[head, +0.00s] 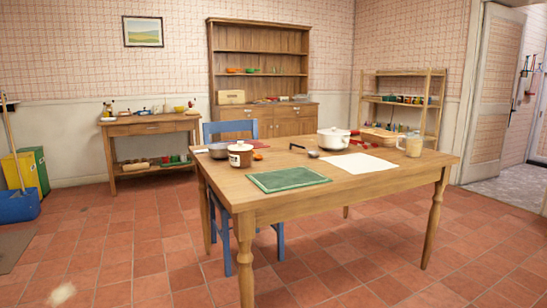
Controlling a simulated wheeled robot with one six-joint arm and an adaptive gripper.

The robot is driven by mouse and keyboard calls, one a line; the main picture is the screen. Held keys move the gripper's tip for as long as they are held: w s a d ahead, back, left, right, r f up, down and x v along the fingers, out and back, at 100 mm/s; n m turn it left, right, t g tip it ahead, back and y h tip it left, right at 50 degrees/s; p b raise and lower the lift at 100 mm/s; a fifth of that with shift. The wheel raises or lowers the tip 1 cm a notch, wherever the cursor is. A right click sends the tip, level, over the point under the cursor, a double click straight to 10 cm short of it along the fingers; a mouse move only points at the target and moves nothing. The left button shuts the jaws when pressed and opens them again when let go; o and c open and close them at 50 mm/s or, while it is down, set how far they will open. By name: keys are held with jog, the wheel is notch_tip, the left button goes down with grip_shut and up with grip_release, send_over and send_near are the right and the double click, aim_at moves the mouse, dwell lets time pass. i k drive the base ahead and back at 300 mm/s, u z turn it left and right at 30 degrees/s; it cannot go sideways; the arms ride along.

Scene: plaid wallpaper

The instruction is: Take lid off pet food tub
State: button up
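A small white and brown tub (240,155) with a dark lid stands upright on the left part of the wooden table (395,184), behind a green mat. The lid appears to sit on it. Its label is too small to read, so I cannot tell for certain that it is the pet food tub. My gripper is not in view.
The table also holds a green mat (288,180), a dark bowl (219,150), a ladle (312,153), a white lidded pot (333,139), a white sheet (358,163) and a jug (411,146). A blue chair (227,262) stands at the table's left. Tiled floor in front is mostly clear.

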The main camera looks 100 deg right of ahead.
aim_at(240, 146)
jog(key=z, duration=3.05)
jog(key=k, duration=0.9)
jog(key=u, duration=1)
jog(key=i, duration=1.65)
jog(key=z, duration=1.5)
jog(key=i, duration=0.9)
jog(key=z, duration=0.9)
